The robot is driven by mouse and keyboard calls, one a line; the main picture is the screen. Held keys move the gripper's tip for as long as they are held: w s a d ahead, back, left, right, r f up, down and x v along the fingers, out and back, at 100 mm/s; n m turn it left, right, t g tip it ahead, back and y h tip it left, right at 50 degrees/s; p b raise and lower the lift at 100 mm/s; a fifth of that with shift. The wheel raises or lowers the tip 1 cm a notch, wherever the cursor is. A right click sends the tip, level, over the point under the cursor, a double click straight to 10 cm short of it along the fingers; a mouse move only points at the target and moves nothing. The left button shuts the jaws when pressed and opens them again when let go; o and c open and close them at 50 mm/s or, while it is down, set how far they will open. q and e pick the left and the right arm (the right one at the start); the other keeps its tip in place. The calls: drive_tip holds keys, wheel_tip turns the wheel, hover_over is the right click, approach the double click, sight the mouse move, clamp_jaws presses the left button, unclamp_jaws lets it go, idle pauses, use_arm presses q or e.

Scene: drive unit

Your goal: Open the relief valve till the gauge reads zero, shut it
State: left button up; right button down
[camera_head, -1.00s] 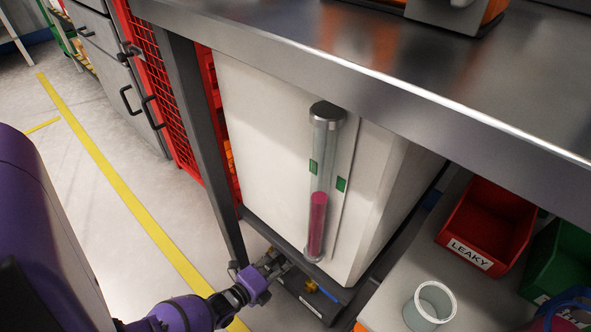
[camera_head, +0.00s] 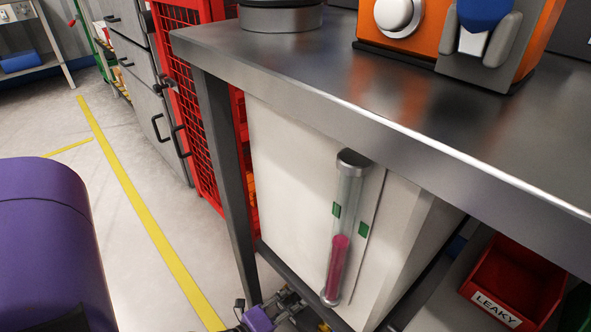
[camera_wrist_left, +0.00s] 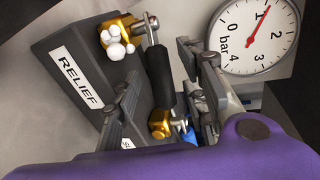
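In the left wrist view, a grey block with a white RELIEF label (camera_wrist_left: 80,80) carries a brass fitting (camera_wrist_left: 118,30) with white round blobs at it. A black-sleeved lever (camera_wrist_left: 159,75) runs from near this fitting towards a second brass fitting (camera_wrist_left: 160,124). My left gripper (camera_wrist_left: 165,92) is open, its fingers on either side of the lever; contact cannot be told. In the head view my left gripper (camera_head: 285,306) is at the bottom edge, low by the white cabinet. My right gripper is out of view.
A sight tube (camera_head: 343,225) with pink liquid runs down the white cabinet (camera_head: 290,170). A steel worktop (camera_head: 420,85) overhangs it, with a dark leg (camera_head: 228,190) at its left. A red LEAKY bin (camera_head: 515,280) stands right. Open floor lies left.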

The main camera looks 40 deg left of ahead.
use_arm(q)
drive_tip(key=d+v, duration=0.1)
drive_tip(key=v, duration=0.9)
drive_tip(key=shift+s+a, duration=0.2)
drive_tip(key=shift+a, duration=0.3)
drive_tip(key=shift+c, duration=0.5)
